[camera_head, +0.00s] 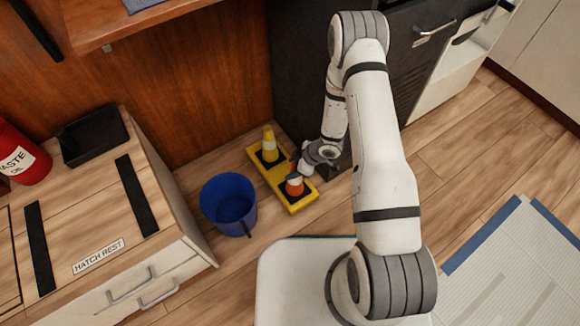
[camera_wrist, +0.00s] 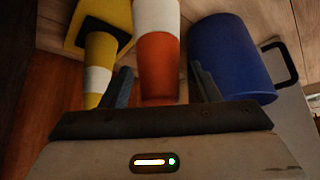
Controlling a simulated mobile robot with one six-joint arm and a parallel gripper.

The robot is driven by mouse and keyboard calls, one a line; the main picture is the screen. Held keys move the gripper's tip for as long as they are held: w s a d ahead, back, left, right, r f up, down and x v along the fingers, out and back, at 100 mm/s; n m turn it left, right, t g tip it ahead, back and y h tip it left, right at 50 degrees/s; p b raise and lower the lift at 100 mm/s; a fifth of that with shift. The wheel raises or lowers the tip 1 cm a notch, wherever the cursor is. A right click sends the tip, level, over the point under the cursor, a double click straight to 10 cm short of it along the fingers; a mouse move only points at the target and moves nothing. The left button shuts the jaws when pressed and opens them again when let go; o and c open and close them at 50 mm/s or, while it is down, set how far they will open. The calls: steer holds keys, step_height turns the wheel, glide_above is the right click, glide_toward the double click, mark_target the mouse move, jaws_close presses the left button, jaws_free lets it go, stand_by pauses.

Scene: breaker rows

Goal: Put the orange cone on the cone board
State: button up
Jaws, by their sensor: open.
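The orange cone (camera_head: 295,187), with a white band, stands on a dark square at the near end of the yellow cone board (camera_head: 296,208). A yellow cone (camera_head: 269,147) with a white band stands on the board's far end. My gripper (camera_head: 302,170) is at the orange cone, close to its top. In the wrist view the orange cone (camera_wrist: 160,68) lies between the fingers of my open gripper (camera_wrist: 164,86), with gaps on both sides. The yellow cone (camera_wrist: 98,72) is left of the fingers there. The orange cone's base is out of the wrist view.
A blue bucket (camera_head: 228,203) stands just left of the board and also shows in the wrist view (camera_wrist: 232,55). A wooden cabinet (camera_head: 150,180) with a black tray (camera_head: 93,137) is at left. A dark cabinet (camera_head: 405,75) stands behind my arm.

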steer(key=p+v, duration=0.6)
steer(key=v, duration=0.6)
steer(key=shift+r, duration=0.1)
